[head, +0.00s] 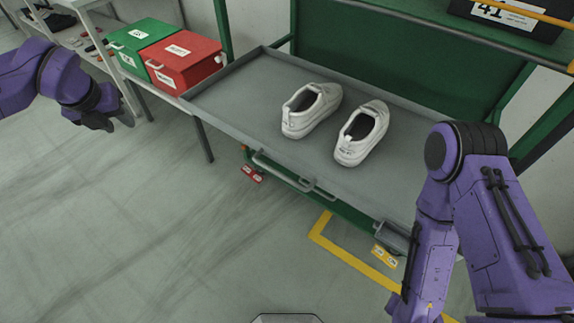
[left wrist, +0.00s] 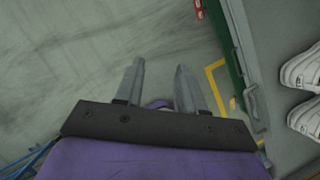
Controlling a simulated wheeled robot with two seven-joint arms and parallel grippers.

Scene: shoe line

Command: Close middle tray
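The grey tray (head: 235,96) is pulled out from the green rack and carries a pair of white shoes (head: 312,108). A pale bar handle (head: 282,174) runs along its front edge. My left gripper (head: 112,124) is at the far left of the head view, over the floor and well apart from the tray. In the left wrist view its two fingers (left wrist: 158,80) are spread with nothing held between them. That view shows part of the tray (left wrist: 285,30) and shoes at the right edge. My right arm hangs at the right; its gripper is not visible.
A green box (head: 133,42) and a red box (head: 185,62) stand on a side table left of the tray. A black bin (head: 510,18) is on the upper shelf. Yellow tape (head: 322,228) marks the floor. The floor in front is clear.

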